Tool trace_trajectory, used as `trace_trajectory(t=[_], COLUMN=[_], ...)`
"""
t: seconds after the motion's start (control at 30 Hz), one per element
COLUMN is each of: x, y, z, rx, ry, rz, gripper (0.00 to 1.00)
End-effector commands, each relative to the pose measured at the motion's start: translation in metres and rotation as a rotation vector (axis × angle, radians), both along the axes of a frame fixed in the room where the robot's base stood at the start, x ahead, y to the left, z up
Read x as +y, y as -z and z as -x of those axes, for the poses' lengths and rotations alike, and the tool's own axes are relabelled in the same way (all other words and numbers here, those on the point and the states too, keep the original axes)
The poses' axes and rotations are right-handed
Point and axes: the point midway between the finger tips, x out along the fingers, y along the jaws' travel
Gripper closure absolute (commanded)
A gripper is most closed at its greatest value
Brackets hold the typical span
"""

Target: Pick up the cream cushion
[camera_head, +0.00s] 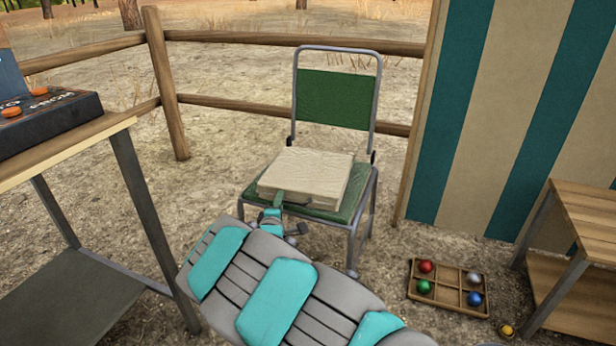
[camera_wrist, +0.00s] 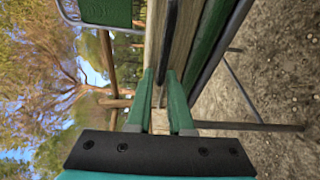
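The cream cushion (camera_head: 310,175) lies flat on the green seat of a metal-framed chair (camera_head: 337,98). My gripper (camera_head: 275,207) is at the cushion's front left corner, low and close to the seat. In the wrist view, turned on its side, the two green fingers (camera_wrist: 161,85) stand apart with a gap between them. The cushion's edge (camera_wrist: 155,45) shows just beyond and between the fingertips. I cannot tell whether the fingers touch it. My arm hides part of the chair's front left.
A wooden table (camera_head: 75,150) with dark boxes (camera_head: 45,120) stands at left. At right are a low wooden shelf (camera_head: 585,215), a striped panel (camera_head: 500,110) and a tray (camera_head: 420,295) of coloured balls on the ground. A rail fence (camera_head: 235,103) runs behind the chair.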

Motion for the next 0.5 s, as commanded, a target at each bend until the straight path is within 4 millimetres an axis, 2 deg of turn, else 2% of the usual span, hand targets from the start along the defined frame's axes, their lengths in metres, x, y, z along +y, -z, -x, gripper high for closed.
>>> trace_trajectory(t=[0.03, 0.17, 0.5], x=[0.0001, 0.0001, 0.0001], y=[0.0, 0.0, 0.0004], z=[0.0, 0.0001, 0.0001], rx=[0.0, 0.0, 0.001], ry=[0.0, 0.0, 0.0], rz=[0.0, 0.0, 0.0], gripper=[0.88, 1.0, 1.0])
